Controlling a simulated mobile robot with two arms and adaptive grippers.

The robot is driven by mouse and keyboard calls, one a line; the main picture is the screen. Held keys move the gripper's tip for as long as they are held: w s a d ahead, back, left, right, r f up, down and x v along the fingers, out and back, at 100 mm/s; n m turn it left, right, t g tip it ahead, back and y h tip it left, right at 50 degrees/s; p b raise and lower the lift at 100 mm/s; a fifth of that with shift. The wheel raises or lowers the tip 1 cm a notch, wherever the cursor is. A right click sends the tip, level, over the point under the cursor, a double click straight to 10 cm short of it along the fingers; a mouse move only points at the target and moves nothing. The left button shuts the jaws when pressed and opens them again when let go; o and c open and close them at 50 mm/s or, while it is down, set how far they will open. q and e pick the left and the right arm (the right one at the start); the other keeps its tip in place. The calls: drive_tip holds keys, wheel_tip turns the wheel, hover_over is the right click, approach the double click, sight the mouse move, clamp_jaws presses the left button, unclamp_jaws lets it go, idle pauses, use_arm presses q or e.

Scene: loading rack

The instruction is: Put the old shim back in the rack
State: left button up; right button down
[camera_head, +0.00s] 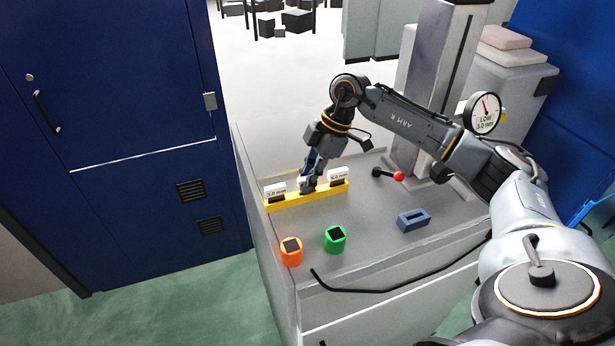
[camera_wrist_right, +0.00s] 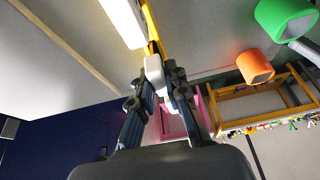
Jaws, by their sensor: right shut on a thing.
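The yellow rack (camera_head: 300,199) lies near the far left edge of the grey worktop. White labelled blocks with dark lower parts stand at its left end (camera_head: 275,189) and right end (camera_head: 338,173). My right gripper (camera_head: 308,182) points down at the middle of the rack, between these blocks. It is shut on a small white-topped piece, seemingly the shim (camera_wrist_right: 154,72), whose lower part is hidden. I cannot tell whether it is seated in the rack or just above it. In the wrist view my right gripper (camera_wrist_right: 165,88) has the piece between its fingertips. My left gripper is not in view.
An orange cup (camera_head: 291,256) and a green cup (camera_head: 335,241) stand in front of the rack. A blue slotted block (camera_head: 413,220) lies to the right. A red-knobbed lever (camera_head: 398,176) and a dial gauge (camera_head: 484,112) are at the column.

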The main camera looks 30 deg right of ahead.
drive_tip(key=shift+f, duration=0.1)
drive_tip(key=c, duration=1.3)
unclamp_jaws()
drive_tip(key=shift+o, duration=0.2)
drive_tip(key=v, duration=1.2)
drive_tip(key=shift+f, duration=0.1)
